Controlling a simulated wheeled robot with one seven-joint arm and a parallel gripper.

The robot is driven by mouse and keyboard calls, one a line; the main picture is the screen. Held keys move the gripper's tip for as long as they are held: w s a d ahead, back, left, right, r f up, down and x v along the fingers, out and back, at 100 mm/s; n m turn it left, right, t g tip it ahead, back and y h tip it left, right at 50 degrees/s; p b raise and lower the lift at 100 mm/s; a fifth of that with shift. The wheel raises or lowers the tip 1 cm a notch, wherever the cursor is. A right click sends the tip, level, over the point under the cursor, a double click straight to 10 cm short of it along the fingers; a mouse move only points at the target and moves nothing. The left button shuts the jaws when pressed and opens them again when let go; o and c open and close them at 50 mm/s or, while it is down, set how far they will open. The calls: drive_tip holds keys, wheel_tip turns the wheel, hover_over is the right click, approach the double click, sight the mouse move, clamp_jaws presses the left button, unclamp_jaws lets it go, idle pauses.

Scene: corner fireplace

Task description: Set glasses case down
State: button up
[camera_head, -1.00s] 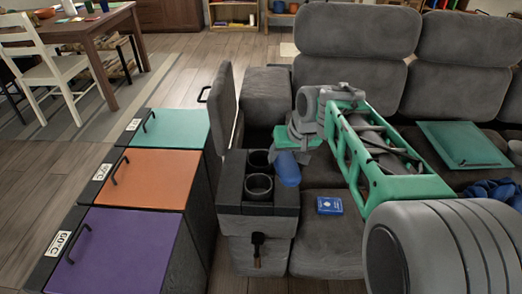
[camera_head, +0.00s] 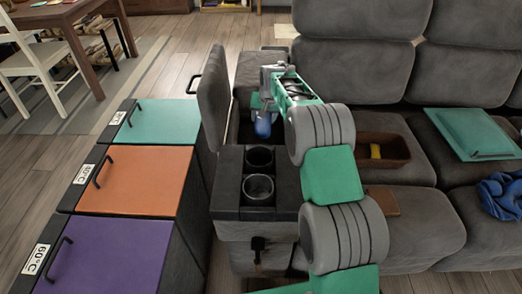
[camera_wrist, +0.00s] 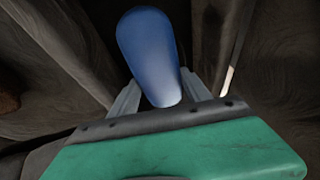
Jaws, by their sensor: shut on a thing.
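The glasses case (camera_head: 263,124) is blue, smooth and elongated. My gripper (camera_head: 262,106) is shut on it and holds it pointing down at the opening of the sofa console's storage compartment, behind the cup holders. In the wrist view the case (camera_wrist: 148,50) stands out between the two fingers of my gripper (camera_wrist: 161,95), with dark grey upholstery around it. The compartment's grey lid (camera_head: 214,98) stands open on the left. The compartment floor is hidden in the head view, and I cannot tell whether the case touches anything.
Two black cup holders (camera_head: 258,188) sit in front of the compartment. A brown tray (camera_head: 399,150) with a yellow thing lies on the seat to the right, near a teal flat case (camera_head: 470,134) and a blue cloth (camera_head: 503,195). Coloured bins (camera_head: 135,178) stand left.

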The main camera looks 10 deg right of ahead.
sight(266, 124)
drive_tip(key=x, duration=0.3)
drive_tip(key=shift+w+f, duration=0.1)
drive_tip(key=shift+w, duration=0.1)
wheel_tip(266, 124, down, 10)
drive_tip(key=b, duration=0.3)
drive_tip(key=o, duration=1.6)
drive_tip(key=shift+c, duration=0.2)
drive_tip(key=shift+r+p, duration=0.3)
drive_tip(key=shift+r, duration=0.1)
drive_tip(key=p+v, duration=0.2)
drive_tip(key=v, duration=0.9)
drive_tip(key=shift+s+r+p, duration=0.2)
drive_tip(key=shift+s+p, duration=0.05)
drive_tip(key=shift+p, duration=0.05)
drive_tip(key=shift+r, duration=0.1)
